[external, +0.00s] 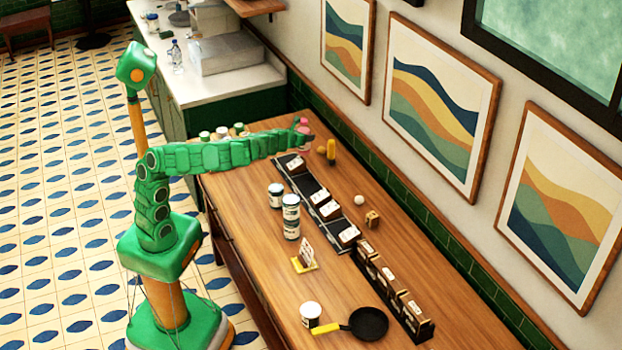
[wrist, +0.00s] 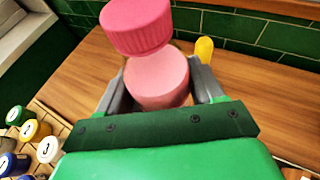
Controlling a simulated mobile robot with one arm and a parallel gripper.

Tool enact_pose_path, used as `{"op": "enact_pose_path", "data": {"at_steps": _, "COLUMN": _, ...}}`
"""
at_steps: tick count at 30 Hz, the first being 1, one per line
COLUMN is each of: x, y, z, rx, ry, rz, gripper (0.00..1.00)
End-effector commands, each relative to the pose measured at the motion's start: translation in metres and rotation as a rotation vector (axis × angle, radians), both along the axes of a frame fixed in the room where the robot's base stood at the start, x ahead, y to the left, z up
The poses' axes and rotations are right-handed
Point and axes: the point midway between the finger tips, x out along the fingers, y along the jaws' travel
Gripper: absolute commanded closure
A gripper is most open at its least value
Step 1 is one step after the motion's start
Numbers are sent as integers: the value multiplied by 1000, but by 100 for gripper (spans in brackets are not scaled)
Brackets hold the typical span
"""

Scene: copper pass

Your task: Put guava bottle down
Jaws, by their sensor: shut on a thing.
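The guava bottle (wrist: 158,82), pale pink with a darker pink ridged cap (wrist: 137,25), stands between the grey fingers of my gripper (wrist: 160,85) in the wrist view. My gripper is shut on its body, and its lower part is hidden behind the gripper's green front. In the external view my gripper (external: 301,134) is at the end of my outstretched arm, over the far end of the wooden counter (external: 240,210). Only a small pink bit of the bottle (external: 304,122) shows there. I cannot tell whether its base touches the counter.
Several jars with coloured lids (wrist: 38,131) stand in a wooden rack at lower left in the wrist view. A yellow object (external: 331,151) stands right of my gripper. Black trays (external: 318,189), cans (external: 291,222) and a frying pan (external: 368,323) occupy the nearer counter.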

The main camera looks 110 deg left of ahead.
Motion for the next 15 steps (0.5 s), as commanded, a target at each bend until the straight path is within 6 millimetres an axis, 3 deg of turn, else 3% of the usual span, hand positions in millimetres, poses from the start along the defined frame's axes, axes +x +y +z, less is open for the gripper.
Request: {"op": "enact_pose_path", "data": {"at_steps": 15, "x": 19, "y": -14, "z": 2, "rx": 2, "ry": -2, "rz": 47, "gripper": 81}}
